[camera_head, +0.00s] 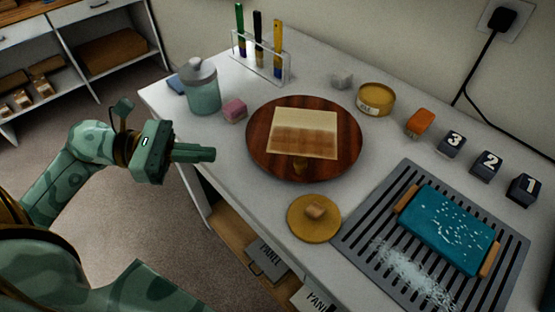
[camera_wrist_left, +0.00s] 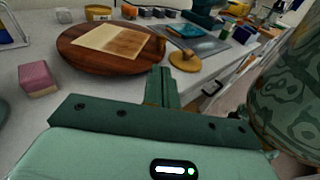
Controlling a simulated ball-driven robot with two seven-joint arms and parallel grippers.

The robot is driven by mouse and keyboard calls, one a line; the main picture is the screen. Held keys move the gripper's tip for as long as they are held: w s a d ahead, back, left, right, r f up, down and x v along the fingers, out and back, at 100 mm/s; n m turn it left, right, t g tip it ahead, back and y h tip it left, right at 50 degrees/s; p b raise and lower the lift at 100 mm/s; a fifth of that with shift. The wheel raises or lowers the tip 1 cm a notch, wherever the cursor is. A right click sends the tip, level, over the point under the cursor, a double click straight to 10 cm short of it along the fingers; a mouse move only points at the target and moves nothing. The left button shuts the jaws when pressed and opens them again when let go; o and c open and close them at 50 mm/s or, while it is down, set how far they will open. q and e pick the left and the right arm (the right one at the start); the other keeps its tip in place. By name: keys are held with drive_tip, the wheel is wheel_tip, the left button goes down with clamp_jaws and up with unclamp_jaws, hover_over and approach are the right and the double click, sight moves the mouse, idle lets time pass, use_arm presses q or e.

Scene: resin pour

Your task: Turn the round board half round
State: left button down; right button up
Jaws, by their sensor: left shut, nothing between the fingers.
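The round board (camera_head: 261,153) is dark reddish wood and lies on the white table. A rectangular panel (camera_head: 303,132), cream fading to brown, lies on it. A small brownish knob or peg (camera_head: 300,164) shows near the board's front edge. My left gripper (camera_head: 212,154) is shut and empty, in the air left of the board and apart from it. In the left wrist view its fingers (camera_wrist_left: 162,87) are together, in front of the board (camera_wrist_left: 85,58). My right gripper is not in view.
A mustard disc (camera_head: 314,225) with a small block lies in front of the board. A pink block (camera_head: 235,111) and a lidded jar (camera_head: 203,92) stand at its left. A grey slatted rack (camera_head: 365,232) holds a teal board (camera_head: 446,229) at the right.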

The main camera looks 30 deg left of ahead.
sight(277, 172)
use_arm(q)
drive_tip(key=b+x, duration=0.1)
drive_tip(key=x, duration=1.3)
drive_tip(key=shift+s+d, duration=0.1)
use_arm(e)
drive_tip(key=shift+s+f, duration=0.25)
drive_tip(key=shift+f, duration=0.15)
